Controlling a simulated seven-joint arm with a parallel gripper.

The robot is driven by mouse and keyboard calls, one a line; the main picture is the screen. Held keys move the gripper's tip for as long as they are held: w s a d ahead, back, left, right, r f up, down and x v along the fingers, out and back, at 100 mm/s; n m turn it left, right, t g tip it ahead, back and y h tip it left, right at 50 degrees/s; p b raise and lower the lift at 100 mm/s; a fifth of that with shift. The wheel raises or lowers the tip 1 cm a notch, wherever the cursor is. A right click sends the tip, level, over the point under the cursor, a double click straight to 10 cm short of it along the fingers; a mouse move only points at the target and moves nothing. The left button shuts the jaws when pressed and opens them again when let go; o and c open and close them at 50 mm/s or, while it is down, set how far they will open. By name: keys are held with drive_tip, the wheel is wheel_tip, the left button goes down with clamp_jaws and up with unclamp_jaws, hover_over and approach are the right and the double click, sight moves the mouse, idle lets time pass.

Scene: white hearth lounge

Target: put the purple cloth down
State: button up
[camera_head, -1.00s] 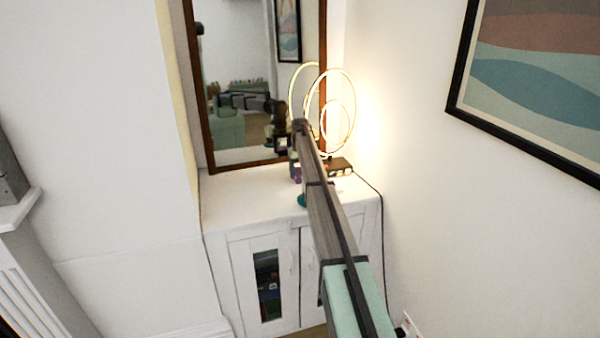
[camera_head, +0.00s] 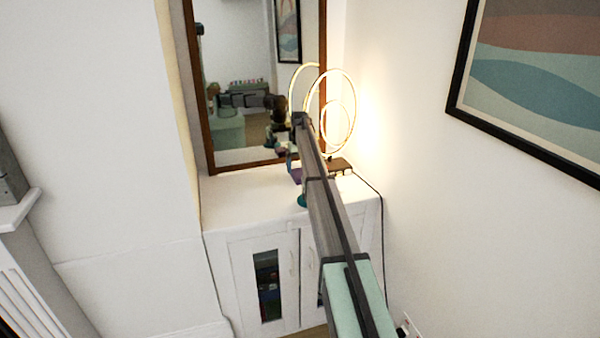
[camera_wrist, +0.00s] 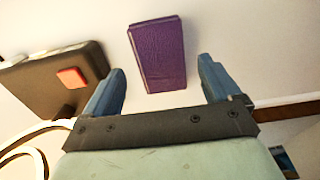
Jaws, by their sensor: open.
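The purple cloth (camera_wrist: 158,55) looks like a flat, neat rectangle in the wrist view, against the white cabinet top. My gripper (camera_wrist: 161,66) is open, with one blue finger on each side of the cloth's near end and a clear gap to both. Neither finger touches it in the picture. In the head view a small patch of the purple cloth (camera_head: 296,176) shows low at the end of my arm, over the white cabinet (camera_head: 250,195). My arm hides most of the gripper there.
A dark box with a red square (camera_wrist: 72,78) lies left of the cloth in the wrist view. A lit ring lamp (camera_head: 352,110) stands at the back right, before a wood-framed mirror (camera_head: 190,100). A teal object (camera_head: 302,200) is partly behind my arm. The cabinet's left top is clear.

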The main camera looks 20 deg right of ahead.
sight(300, 173)
wheel_tip(300, 173, up, 9)
idle(0.4)
